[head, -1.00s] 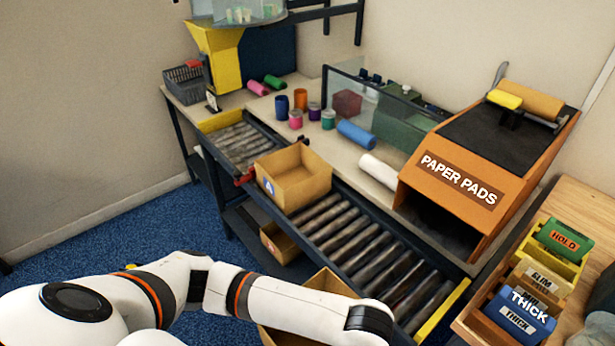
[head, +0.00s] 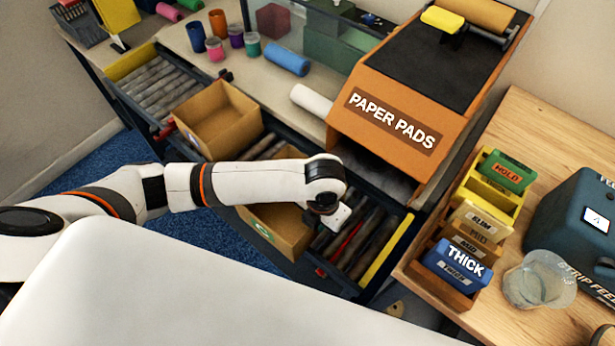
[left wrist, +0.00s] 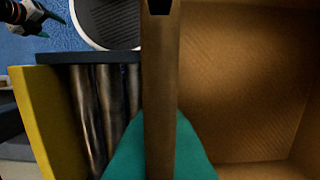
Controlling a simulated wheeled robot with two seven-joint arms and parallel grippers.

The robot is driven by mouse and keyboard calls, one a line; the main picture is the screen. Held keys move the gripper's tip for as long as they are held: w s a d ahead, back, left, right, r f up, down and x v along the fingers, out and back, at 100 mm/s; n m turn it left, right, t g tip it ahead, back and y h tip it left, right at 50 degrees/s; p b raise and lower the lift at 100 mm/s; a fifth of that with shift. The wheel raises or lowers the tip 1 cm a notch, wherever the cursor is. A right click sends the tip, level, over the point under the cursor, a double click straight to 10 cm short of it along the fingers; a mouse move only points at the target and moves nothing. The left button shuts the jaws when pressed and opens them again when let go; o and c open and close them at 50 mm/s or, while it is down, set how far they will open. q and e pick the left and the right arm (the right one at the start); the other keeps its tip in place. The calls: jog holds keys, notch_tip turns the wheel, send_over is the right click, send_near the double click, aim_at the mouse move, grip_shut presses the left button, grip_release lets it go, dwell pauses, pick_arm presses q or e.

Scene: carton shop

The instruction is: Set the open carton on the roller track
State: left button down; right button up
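The open brown carton (head: 283,238) is near the right end of the roller track (head: 374,232), overlapping its front rail in the head view. I cannot tell whether it rests on the rollers. My left gripper (left wrist: 160,150) has a teal finger on each side of a carton wall (left wrist: 160,90) and is shut on it. The carton's inside (left wrist: 245,80) fills the right of the left wrist view, with bare rollers (left wrist: 105,100) on the left. The head view hides the left fingertips behind the wrist. My right gripper (left wrist: 48,25) shows small in the left wrist view, its green fingers apart.
Another open carton (head: 218,120) stands farther left on the track. A yellow end stop (head: 386,250) closes the track's right end. The orange paper pads dispenser (head: 385,120) stands behind. A wooden table (head: 545,130) with colored boxes is at the right.

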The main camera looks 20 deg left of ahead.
pick_arm(q)
jog(key=w+a, duration=0.1)
jog(key=w, duration=0.2)
jog(key=w+a+p, duration=0.1)
jog(key=w+a, duration=0.1)
jog(key=w, duration=0.1)
jog(key=w+a, duration=0.2)
jog(key=w, duration=0.1)
jog(key=shift+w+a+r+p, duration=0.1)
jog(key=shift+w+a+p, duration=0.1)
jog(key=shift+w+p, duration=0.15)
notch_tip(320, 180, down, 3)
jog(key=shift+f+p, duration=0.1)
jog(key=shift+p, duration=0.4)
jog(key=shift+f, duration=0.2)
jog(key=shift+f, duration=0.2)
jog(key=c, duration=1.6)
grip_release()
jog(key=shift+c, duration=0.2)
jog(key=shift+r, duration=0.1)
